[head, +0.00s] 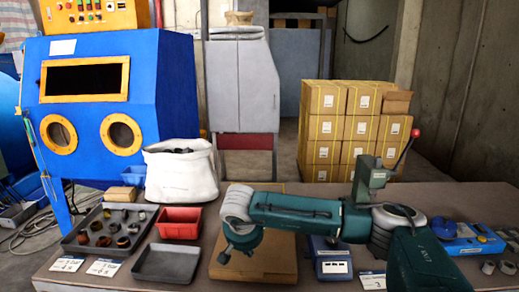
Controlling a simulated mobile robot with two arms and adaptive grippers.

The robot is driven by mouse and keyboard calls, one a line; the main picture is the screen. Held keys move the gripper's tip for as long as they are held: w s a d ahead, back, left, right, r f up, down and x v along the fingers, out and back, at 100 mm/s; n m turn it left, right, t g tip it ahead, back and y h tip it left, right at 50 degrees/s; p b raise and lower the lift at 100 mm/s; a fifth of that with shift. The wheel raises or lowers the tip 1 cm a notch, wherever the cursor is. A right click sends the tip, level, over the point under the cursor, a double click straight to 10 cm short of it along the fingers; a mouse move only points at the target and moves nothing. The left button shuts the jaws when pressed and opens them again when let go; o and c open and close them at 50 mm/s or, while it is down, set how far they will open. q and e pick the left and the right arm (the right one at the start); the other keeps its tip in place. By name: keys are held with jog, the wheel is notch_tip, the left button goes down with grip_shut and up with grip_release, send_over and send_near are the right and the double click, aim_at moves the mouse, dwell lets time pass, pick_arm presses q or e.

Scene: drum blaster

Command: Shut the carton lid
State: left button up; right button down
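A brown cardboard carton (275,264) lies on the workbench in the middle of the head view. My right arm crosses over it and hides much of it, so I cannot tell how far its lid stands open. My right gripper (226,257) is over the carton's left part, pointing down. Its fingers are small and dark, and I cannot tell whether they are open or touching the cardboard. My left gripper is not in view.
On the workbench (110,278), a tray of round parts (75,243), an empty grey tray (152,279), a red bin (180,230) and a white sack (190,180) stand left. A blue scale (330,268) and blue tool case (470,247) are right. Stacked cartons (325,128) stand behind.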

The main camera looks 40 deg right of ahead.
jog(key=shift+s+a+f+b, duration=0.15)
jog(key=shift+f+b, duration=0.05)
jog(key=shift+f, duration=0.35)
jog(key=shift+s+a+f+b, duration=0.1)
jog(key=shift+f+b, duration=0.1)
jog(key=shift+f, duration=0.3)
